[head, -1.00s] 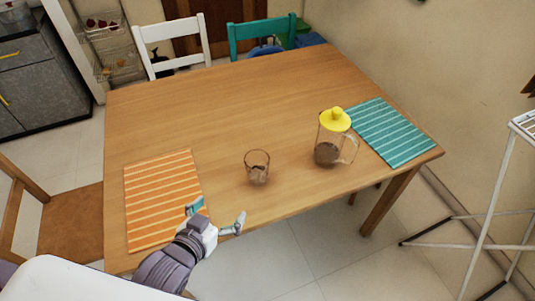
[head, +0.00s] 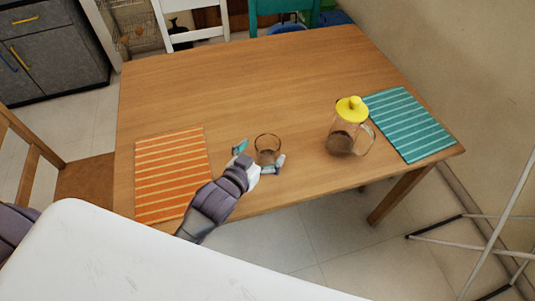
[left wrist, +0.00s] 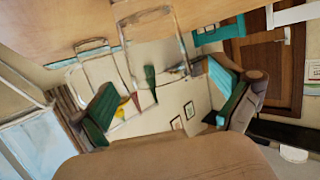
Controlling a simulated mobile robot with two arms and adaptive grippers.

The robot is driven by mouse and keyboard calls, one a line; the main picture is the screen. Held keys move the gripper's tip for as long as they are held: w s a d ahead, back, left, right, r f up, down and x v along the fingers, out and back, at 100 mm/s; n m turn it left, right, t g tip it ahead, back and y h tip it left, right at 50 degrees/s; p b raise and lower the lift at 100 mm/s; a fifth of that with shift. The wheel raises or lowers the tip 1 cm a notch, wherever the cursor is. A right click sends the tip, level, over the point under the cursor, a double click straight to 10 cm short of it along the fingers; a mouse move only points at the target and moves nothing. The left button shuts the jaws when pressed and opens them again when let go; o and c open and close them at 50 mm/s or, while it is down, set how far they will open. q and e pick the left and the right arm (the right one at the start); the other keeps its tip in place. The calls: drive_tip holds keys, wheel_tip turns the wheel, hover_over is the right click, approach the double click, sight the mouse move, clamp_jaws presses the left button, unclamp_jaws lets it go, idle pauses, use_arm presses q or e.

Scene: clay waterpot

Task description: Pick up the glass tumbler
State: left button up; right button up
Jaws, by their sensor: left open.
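The glass tumbler (head: 268,156) is clear, with a brownish look through it, and stands upright on the wooden table near its front edge. My left gripper (head: 258,157) is open at the tumbler, one finger to its left and the other at its front right. Whether a finger touches the glass cannot be told. In the left wrist view, which is turned over, the clear tumbler (left wrist: 150,42) shows at the top, beyond the spread fingers of the gripper (left wrist: 165,98). My right gripper is not in view.
A glass jug with a yellow lid (head: 351,106) stands right of the tumbler. An orange striped mat (head: 172,172) lies left and a teal striped mat (head: 411,124) lies right on the table (head: 235,85). The table's back middle is clear.

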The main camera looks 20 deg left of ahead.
sight(273, 139)
use_arm(q)
drive_tip(key=x, duration=0.2)
drive_tip(key=shift+w+f, duration=0.15)
drive_tip(key=shift+w, duration=0.15)
drive_tip(key=shift+w+d+f, duration=0.1)
drive_tip(key=shift+w+d, duration=0.05)
drive_tip(key=shift+w, duration=0.1)
drive_tip(key=c, duration=1.4)
drive_tip(key=shift+c, duration=0.3)
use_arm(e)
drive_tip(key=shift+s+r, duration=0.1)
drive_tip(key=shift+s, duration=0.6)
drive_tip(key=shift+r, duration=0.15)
